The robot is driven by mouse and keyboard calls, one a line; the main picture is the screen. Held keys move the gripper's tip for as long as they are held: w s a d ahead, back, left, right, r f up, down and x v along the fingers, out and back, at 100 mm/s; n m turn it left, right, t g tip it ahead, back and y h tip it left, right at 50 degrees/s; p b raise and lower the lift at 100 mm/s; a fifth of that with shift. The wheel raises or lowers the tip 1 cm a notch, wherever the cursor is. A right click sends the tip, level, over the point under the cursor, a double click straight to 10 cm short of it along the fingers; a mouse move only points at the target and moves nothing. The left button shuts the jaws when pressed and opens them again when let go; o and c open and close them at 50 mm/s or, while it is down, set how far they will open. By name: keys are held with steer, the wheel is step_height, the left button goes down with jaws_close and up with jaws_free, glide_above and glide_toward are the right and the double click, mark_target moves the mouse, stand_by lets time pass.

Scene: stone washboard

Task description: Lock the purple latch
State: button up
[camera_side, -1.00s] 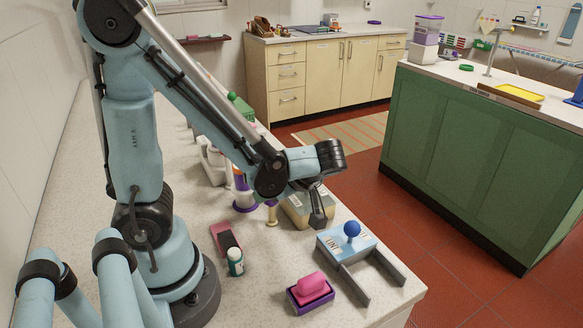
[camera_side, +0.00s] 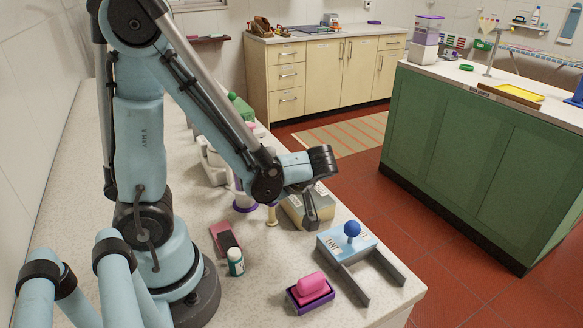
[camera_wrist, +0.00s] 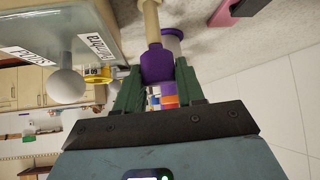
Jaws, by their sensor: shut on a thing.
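A purple piece (camera_wrist: 157,66), which looks like the purple latch, sits between my gripper's green fingertips in the wrist view, with a beige rod (camera_wrist: 152,22) running up from it. My gripper (camera_wrist: 158,82) is shut on this purple piece. In the side view my gripper (camera_side: 310,212) is low beside a tan box (camera_side: 294,208), and my wrist hides part of that area. A beige post (camera_side: 272,216) and a purple round base (camera_side: 245,205) stand just left of the box. I cannot tell there which part I hold.
A labelled panel with a white knob (camera_wrist: 65,85) is close left of my fingers. A blue-knobbed unit (camera_side: 347,238) and a pink block in a purple tray (camera_side: 297,304) stand nearer the counter's front.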

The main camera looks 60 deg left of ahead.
steer(key=m+t, duration=0.2)
steer(key=m, duration=0.1)
steer(key=shift+m+t, duration=0.3)
steer(key=shift+t, duration=0.1)
steer(key=shift+m+t+h, duration=0.3)
steer(key=shift+m+t, duration=1.1)
steer(key=shift+m, duration=0.4)
steer(key=o, duration=1)
steer(key=shift+r, duration=0.1)
steer(key=shift+v, duration=5.95)
